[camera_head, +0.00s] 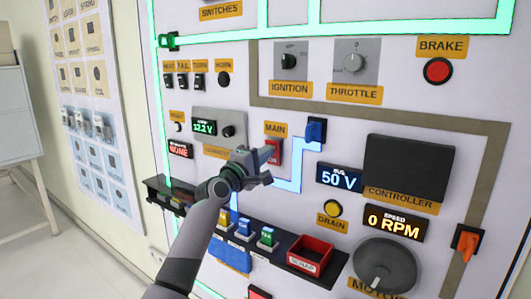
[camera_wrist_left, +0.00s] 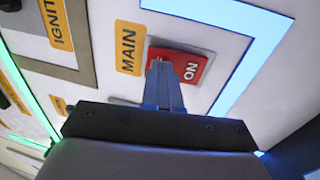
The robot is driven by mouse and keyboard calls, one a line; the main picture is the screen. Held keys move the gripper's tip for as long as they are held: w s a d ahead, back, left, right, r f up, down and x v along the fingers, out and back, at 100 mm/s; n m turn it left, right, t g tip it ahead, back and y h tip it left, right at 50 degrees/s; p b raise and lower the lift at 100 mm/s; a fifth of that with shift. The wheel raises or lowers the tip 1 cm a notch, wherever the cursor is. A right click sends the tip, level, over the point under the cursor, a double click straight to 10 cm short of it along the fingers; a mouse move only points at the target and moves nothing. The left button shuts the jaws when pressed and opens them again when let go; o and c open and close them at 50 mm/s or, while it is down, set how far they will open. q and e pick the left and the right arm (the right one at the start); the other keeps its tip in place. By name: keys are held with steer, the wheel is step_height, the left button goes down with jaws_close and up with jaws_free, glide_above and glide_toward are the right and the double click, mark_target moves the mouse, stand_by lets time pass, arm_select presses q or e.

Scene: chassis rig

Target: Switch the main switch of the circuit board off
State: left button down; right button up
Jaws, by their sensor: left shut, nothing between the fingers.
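The main switch (camera_head: 273,148) is a red block on the white panel, under the yellow label MAIN (camera_head: 275,129). In the left wrist view the red switch (camera_wrist_left: 190,67) reads ON, with the MAIN label (camera_wrist_left: 129,48) beside it. My left gripper (camera_head: 268,165) is shut and empty. Its fingertips are at the lower part of the switch in the head view and overlap its edge in the left wrist view (camera_wrist_left: 160,75). I cannot tell whether they touch it. The gripper hides part of the switch. My right gripper is not in view.
A blue lit strip runs right of the switch to a blue connector (camera_head: 316,131). A display (camera_head: 340,178) reads 50 V. A black shelf (camera_head: 285,250) with coloured parts and a red scrap bin (camera_head: 309,256) juts out below. The ignition knob (camera_head: 290,61) is above.

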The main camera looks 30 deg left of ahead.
arm_select(q)
steer(key=shift+w, duration=0.3)
steer(key=shift+w+r, duration=0.1)
steer(key=shift+r, duration=0.05)
steer(key=shift+w, duration=0.15)
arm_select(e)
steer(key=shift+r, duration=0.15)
